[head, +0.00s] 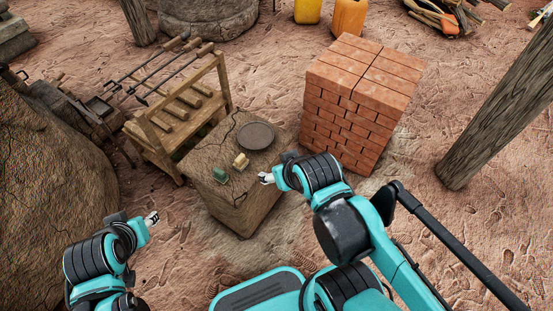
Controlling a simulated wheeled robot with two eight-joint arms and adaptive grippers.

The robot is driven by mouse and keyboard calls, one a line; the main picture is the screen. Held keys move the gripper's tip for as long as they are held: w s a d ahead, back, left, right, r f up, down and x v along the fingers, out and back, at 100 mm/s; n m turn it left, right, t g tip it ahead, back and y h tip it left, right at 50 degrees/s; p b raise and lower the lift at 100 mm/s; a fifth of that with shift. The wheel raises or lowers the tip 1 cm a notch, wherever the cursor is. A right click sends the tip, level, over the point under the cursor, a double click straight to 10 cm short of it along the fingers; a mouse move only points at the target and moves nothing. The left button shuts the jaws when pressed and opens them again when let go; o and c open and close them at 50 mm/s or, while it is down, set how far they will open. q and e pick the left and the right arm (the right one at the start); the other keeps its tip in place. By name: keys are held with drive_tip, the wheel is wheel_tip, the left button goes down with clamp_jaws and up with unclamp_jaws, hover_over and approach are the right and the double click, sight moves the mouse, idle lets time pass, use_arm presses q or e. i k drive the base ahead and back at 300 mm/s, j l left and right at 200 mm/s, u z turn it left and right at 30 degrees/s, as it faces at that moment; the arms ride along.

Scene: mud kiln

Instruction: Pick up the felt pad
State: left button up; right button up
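A mud-coloured block (240,200) stands in the middle of the head view. On its top lie a small green piece (219,175), a small tan piece (241,160) and a dark round disc (256,136). I cannot tell for sure which is the felt pad; the green piece may be it. My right gripper (264,178) is at the block's right edge, to the right of the tan and green pieces and apart from them. My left gripper (152,218) is left of the block, away from its top. Both grippers' fingers are too small to read.
A tall stack of red bricks (357,110) stands right of the block. A wooden rack (180,110) with long metal tools is close on its left. A wooden post (500,110) stands at the right. Yellow (307,10) and orange (349,17) cans are at the back. Sandy ground is open in front.

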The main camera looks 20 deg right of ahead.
sight(241, 161)
drive_tip(key=z, duration=0.4)
drive_tip(key=u, duration=1.4)
drive_tip(key=z, duration=1.4)
drive_tip(key=l+u, duration=0.15)
drive_tip(key=u, duration=0.3)
drive_tip(key=l+u, duration=0.2)
drive_tip(key=u, duration=0.25)
drive_tip(key=l+u, duration=0.2)
drive_tip(key=u, duration=0.25)
drive_tip(key=i, duration=0.05)
